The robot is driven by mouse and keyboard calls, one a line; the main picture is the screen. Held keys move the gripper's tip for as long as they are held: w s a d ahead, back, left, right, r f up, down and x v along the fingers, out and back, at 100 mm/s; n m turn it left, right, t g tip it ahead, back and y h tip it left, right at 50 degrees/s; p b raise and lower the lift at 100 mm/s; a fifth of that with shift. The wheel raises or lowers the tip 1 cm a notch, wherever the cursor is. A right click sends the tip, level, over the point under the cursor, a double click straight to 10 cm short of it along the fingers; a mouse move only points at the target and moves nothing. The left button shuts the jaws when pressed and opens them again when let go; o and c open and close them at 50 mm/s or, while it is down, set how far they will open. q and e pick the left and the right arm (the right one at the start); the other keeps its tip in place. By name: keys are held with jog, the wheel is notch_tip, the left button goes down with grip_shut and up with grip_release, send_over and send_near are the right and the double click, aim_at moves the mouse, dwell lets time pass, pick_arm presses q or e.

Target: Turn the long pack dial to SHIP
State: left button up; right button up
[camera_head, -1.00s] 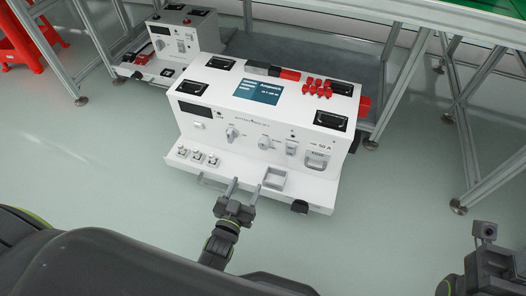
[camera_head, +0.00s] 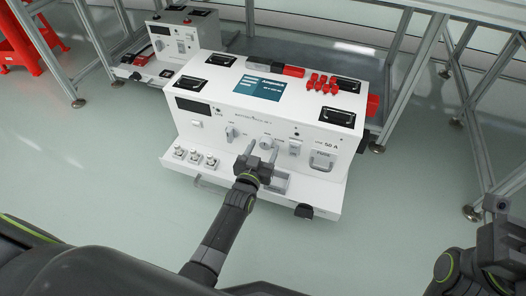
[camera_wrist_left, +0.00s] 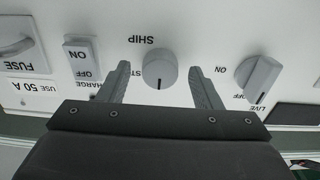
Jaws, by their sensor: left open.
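The long pack (camera_head: 190,140) is a white console with a sloped front panel. Its dial, a round grey knob (camera_head: 265,142), sits on that panel; in the wrist view the knob (camera_wrist_left: 160,70) appears upside down. The word SHIP (camera_wrist_left: 148,40) is printed beside it, with a partly hidden label starting ST. A small dark mark shows on the knob's edge, on the side away from SHIP. My left gripper (camera_head: 262,150) is open, with one finger on each side of the knob and visible gaps between. My right arm (camera_head: 495,250) is at the lower right; its fingers are not clear.
Another grey knob (camera_wrist_left: 258,75) marked ON and OFF and a rocker switch (camera_wrist_left: 80,57) flank the dial. A fuse handle (camera_head: 321,160) is farther right. A ledge (camera_head: 230,177) with small switches juts out below. A smaller unit (camera_head: 185,35) stands behind.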

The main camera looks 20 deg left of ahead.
pick_arm(q)
jog(key=shift+w, duration=0.15)
jog(key=c, duration=1)
